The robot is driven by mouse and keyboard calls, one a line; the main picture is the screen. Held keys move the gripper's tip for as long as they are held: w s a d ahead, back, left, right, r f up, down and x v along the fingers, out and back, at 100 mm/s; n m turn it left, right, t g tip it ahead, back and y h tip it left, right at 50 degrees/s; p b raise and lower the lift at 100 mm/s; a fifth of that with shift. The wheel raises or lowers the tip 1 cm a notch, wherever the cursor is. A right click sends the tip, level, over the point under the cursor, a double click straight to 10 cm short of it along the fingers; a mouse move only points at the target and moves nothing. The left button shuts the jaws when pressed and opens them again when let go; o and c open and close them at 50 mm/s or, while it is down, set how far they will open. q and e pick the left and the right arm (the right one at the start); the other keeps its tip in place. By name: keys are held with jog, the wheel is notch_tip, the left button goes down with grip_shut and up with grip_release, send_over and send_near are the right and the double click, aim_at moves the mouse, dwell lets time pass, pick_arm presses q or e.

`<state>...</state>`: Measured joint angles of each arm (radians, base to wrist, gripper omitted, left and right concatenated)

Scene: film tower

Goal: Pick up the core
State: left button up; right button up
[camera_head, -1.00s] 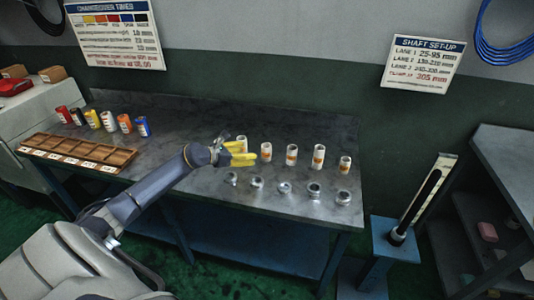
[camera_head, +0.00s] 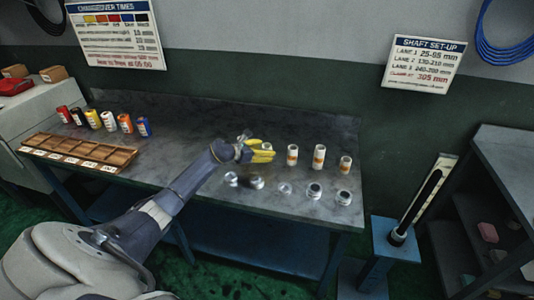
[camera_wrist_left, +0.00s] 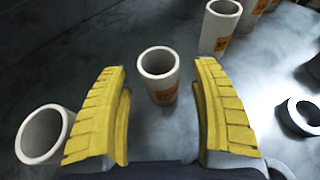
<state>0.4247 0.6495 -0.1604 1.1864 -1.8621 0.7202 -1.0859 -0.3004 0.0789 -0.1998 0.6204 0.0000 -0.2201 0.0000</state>
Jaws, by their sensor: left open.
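The cores are white hollow tubes with orange labels, standing in a row on the metal bench. In the left wrist view one core (camera_wrist_left: 159,76) stands upright between the yellow fingers of my left gripper (camera_wrist_left: 161,100), with gaps on both sides. The gripper is open and empty. Another core (camera_wrist_left: 44,134) is outside the left finger, and one more (camera_wrist_left: 219,28) stands beyond the right finger. In the head view my left gripper (camera_head: 262,152) partly hides the left end of the row. Three cores show clearly to its right, including the nearest one (camera_head: 292,154).
Several metal rings (camera_head: 314,190) lie along the bench front (camera_head: 210,186), one also right in the wrist view (camera_wrist_left: 298,117). A wooden compartment tray (camera_head: 80,151) and several coloured cans (camera_head: 108,121) sit left.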

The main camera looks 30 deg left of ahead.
pick_arm(q)
jog(key=shift+x, duration=0.95)
jog(key=shift+c, duration=0.5)
jog(key=c, duration=1.2)
